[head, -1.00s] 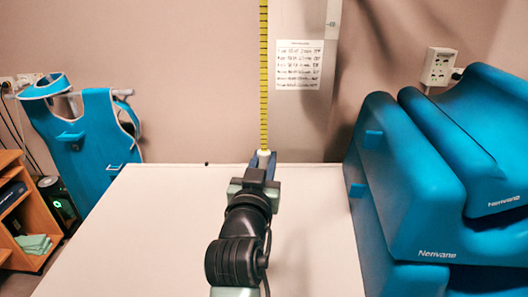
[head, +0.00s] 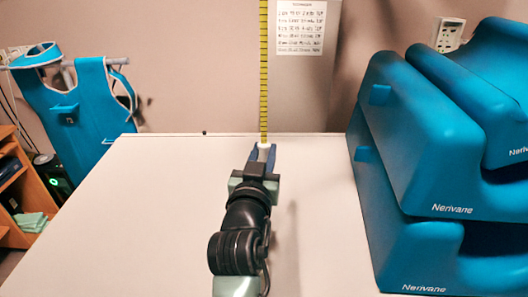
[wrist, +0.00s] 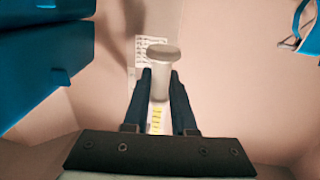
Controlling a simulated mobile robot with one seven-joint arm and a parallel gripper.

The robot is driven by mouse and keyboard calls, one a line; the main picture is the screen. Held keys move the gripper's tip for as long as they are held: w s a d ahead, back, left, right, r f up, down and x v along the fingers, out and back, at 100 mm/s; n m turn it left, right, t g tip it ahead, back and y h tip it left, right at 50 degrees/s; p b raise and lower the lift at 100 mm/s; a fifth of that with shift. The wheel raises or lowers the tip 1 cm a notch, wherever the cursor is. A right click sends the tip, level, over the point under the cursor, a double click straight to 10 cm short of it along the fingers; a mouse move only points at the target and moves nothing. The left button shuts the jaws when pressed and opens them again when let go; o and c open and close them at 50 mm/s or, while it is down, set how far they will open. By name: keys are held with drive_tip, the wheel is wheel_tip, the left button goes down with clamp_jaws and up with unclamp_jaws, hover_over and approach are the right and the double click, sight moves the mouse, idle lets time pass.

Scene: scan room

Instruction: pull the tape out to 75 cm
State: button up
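The yellow tape (head: 264,75) with black marks hangs straight down in front of the wall in the head view, running up out of the picture. Its white end knob (head: 264,147) sits between the blue fingers of my gripper (head: 263,152). In the wrist view, the pale knob (wrist: 160,78) stands between the fingers of my gripper (wrist: 160,82), which appear to touch it on both sides. A short yellow piece of tape (wrist: 156,120) shows behind it. The tape's upper end and housing are out of view, and I cannot read its numbers.
A white tabletop (head: 130,220) lies below my arm, mostly clear. Blue foam blocks (head: 420,150) are stacked at the right. A blue apron (head: 85,95) hangs at the left near a wooden shelf (head: 15,195). A printed sheet (head: 300,27) is on the panel behind the tape.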

drive_tip(key=o, duration=0.4)
drive_tip(key=shift+o, duration=0.2)
drive_tip(key=shift+s, duration=0.1)
drive_tip(key=s+a+b, duration=0.1)
drive_tip(key=s+a, duration=0.1)
drive_tip(key=s, duration=1)
drive_tip(key=shift+s, duration=0.3)
drive_tip(key=shift+r, duration=0.1)
